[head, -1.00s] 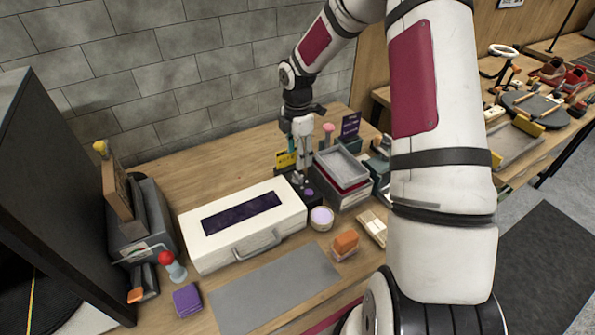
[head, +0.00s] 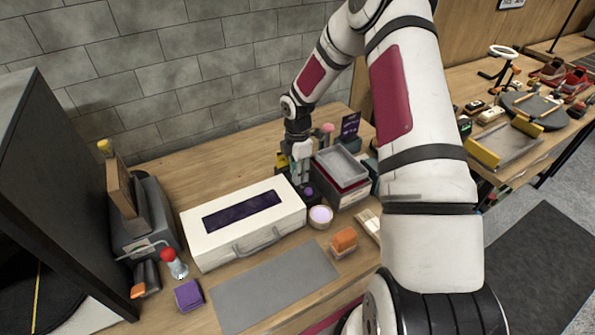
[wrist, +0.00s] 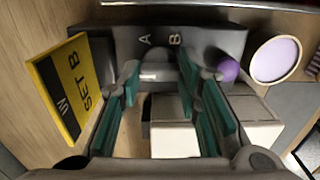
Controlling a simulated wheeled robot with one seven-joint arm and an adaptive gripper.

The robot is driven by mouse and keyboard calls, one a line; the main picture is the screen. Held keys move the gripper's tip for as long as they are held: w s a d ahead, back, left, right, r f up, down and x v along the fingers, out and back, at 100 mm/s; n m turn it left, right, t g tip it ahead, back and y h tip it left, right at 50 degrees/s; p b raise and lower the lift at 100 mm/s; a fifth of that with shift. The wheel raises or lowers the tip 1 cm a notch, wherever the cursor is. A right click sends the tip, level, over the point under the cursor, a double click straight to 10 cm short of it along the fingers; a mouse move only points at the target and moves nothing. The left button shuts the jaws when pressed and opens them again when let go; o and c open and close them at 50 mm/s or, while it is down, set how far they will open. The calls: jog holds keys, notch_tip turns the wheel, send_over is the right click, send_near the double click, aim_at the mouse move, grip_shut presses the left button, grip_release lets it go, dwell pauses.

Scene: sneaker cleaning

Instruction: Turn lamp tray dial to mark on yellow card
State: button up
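In the wrist view, the dark lamp tray (wrist: 215,40) has marks A and B on its face. A light grey rounded part, seemingly the dial (wrist: 155,73), shows below the marks; its pointing direction is unclear. The yellow card (wrist: 72,85) on the left reads "UV" and "SET B". My gripper (wrist: 160,80) is open, its teal-padded fingers apart on either side of the grey part. I cannot tell whether they touch it. In the head view my gripper (head: 300,178) is low behind the white case, hiding most of the tray and part of the yellow card (head: 281,160).
A purple knob (wrist: 228,70) is close to the right finger. A round lavender-topped jar (wrist: 276,60) stands farther right. The white case (head: 205,237) is left of my gripper, and stacked grey trays (head: 343,168) are on its right. A grey mat (head: 275,285) lies clear in front.

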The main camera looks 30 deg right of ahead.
jog(key=c, duration=0.3)
jog(key=shift+c, duration=0.2)
jog(key=m+b, duration=0.1)
jog(key=m, duration=0.4)
jog(key=shift+m, duration=0.3)
jog(key=m+b, duration=0.1)
jog(key=m, duration=0.7)
jog(key=shift+b, duration=0.35)
jog(key=m+b, duration=0.1)
jog(key=m, duration=0.4)
jog(key=shift+w+m, duration=0.1)
jog(key=shift+m, duration=0.2)
jog(key=shift+m+b, duration=0.7)
jog(key=shift+m, duration=1.5)
